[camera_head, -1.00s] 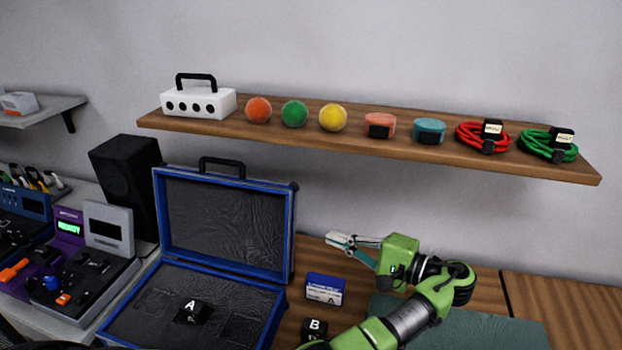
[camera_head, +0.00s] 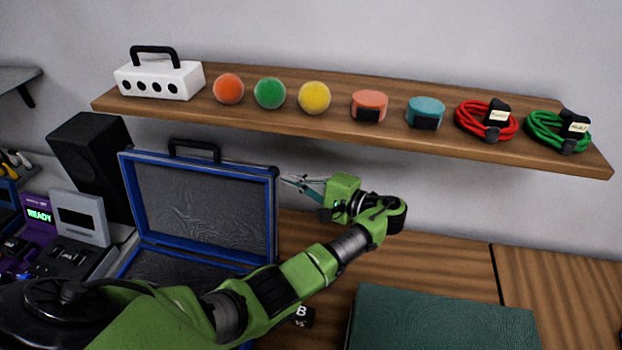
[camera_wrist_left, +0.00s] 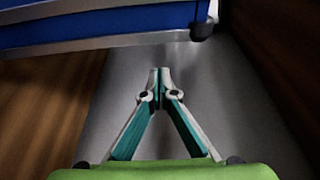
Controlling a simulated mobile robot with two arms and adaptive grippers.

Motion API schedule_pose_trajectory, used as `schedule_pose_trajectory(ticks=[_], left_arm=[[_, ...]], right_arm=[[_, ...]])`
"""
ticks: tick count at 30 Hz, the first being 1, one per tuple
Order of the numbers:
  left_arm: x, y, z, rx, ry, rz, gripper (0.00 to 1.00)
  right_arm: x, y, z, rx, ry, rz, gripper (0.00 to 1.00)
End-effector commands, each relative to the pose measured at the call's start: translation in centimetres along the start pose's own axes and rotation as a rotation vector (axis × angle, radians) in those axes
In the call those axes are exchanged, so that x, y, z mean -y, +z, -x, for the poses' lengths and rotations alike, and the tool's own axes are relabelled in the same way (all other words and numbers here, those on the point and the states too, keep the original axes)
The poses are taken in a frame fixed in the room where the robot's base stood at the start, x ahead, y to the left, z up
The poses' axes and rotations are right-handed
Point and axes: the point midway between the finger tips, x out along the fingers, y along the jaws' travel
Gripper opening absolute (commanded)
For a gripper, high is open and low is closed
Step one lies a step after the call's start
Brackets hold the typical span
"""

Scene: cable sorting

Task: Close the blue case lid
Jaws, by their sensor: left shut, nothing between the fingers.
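The blue case stands open on the table, its lid (camera_head: 203,205) upright with a black handle on top. Its base (camera_head: 190,266) lies in front and is partly hidden behind my left arm. My left gripper (camera_head: 290,180) is just right of the lid's upper right edge, pointing left, fingers shut and empty. In the left wrist view the gripper (camera_wrist_left: 160,75) has its fingertips together, below and apart from a blue, metal-edged part of the case (camera_wrist_left: 100,25). My right gripper is not in view.
A wooden shelf (camera_head: 330,127) above holds a white box, balls, round tins and cable coils. A black speaker (camera_head: 90,165) stands left of the case. Bare table lies behind the mat.

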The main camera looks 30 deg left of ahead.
Motion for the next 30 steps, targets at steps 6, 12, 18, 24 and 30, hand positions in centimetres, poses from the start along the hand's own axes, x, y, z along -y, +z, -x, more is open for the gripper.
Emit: schedule_pose_trajectory(ticks=[6, 12, 18, 24, 30], left_arm=[[0.3, 2.5, 0.5, -0.002, 0.001, -0.003, 0.0], [0.1, 3.6, 0.9, -0.002, 0.0, -0.003, 0.0], [-0.1, 3.8, 1.0, -0.001, 0.0, -0.002, 0.0], [-0.1, 3.8, 1.0, -0.001, 0.0, -0.001, 0.0], [0.0, 3.3, 0.7, -0.001, -0.006, 0.018, 0.0]], right_arm=[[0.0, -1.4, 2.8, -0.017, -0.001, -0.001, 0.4], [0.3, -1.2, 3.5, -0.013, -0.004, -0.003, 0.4], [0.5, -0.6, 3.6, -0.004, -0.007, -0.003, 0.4], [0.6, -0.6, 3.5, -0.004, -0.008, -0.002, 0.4], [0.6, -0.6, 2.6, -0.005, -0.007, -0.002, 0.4]])
